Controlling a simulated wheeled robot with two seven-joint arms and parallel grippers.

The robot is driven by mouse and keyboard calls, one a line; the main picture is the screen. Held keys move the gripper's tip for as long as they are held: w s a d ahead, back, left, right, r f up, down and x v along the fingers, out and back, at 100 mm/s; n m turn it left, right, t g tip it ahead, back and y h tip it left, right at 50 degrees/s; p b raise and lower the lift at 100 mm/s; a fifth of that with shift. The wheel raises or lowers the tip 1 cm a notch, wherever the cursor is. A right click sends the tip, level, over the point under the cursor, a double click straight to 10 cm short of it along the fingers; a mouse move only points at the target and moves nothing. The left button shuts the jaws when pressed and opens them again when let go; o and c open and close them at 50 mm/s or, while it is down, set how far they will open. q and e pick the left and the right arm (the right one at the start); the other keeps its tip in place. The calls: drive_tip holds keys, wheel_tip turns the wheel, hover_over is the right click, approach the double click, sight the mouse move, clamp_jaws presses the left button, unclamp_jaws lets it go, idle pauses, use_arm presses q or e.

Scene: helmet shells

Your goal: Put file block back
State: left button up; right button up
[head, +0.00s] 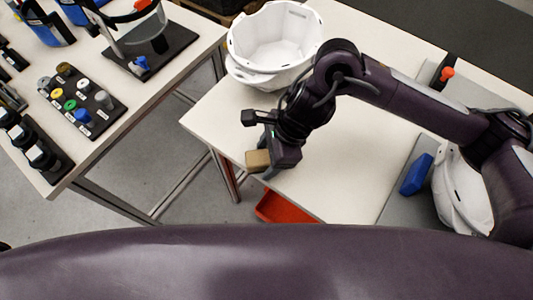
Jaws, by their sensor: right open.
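A small tan block (257,160), which looks like the file block, is at the left front edge of the white table. My right gripper (268,160) is right at the block, its fingers pointing down and to the left. The gripper is open, and part of the block is hidden behind it. I cannot tell whether a finger touches the block or whether it rests on the table. My left gripper is out of view.
A white helmet shell (274,45) stands at the back of the table, another (462,190) at the right behind my arm. A blue block (416,174) lies on a grey surface. A red bin (284,208) is below the front edge. The left table (150,85) holds racks.

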drive_tip(key=v, duration=1.1)
drive_tip(key=shift+r+p, duration=0.3)
drive_tip(key=shift+p, duration=0.05)
drive_tip(key=shift+d, duration=0.15)
